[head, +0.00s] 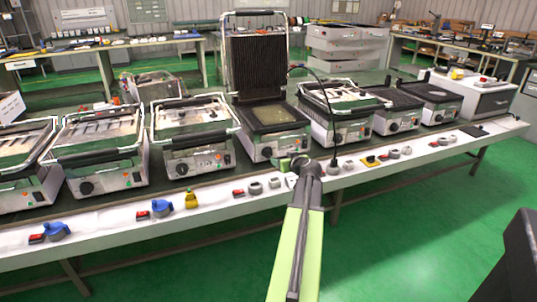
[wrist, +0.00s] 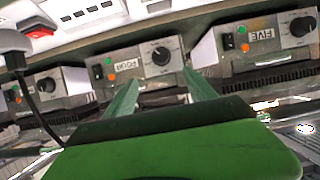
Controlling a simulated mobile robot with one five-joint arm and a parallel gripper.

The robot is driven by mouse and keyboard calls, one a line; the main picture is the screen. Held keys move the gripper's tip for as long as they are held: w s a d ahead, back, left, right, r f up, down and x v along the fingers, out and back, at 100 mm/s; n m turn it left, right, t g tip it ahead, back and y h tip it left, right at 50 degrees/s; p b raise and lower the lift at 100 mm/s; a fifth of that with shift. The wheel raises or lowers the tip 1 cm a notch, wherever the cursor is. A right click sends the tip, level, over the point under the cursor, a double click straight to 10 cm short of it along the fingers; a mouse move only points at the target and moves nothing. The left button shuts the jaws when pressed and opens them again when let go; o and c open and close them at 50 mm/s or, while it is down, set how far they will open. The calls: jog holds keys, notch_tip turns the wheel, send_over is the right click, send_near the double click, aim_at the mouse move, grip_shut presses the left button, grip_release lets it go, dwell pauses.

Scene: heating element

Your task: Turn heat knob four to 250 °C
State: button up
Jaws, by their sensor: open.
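Heat knob four (wrist: 160,54) is a round black dial on the panel labelled FOUR (wrist: 130,65), which appears upside down in the wrist view. In the head view, the knob (head: 267,152) is on the front of the grill with the raised ribbed lid (head: 258,65). Its dial setting is too small to read. My gripper (wrist: 161,77) is open, its two green fingers apart. The knob appears between and just beyond the fingertips, with no visible contact. In the head view, my gripper (head: 291,164) is in front of this grill.
A dark cable with a plug (head: 334,163) hangs near my gripper. Red switches and sockets line the white bench edge (head: 110,226). Green floor in front is clear.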

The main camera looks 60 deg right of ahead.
aim_at(269, 154)
jog(key=b+x, duration=0.6)
jog(key=x, duration=1.1)
jog(key=shift+w+f+b, duration=0.2)
jog(key=shift+w+b, duration=0.1)
jog(key=shift+b, duration=0.1)
jog(key=c, duration=1.4)
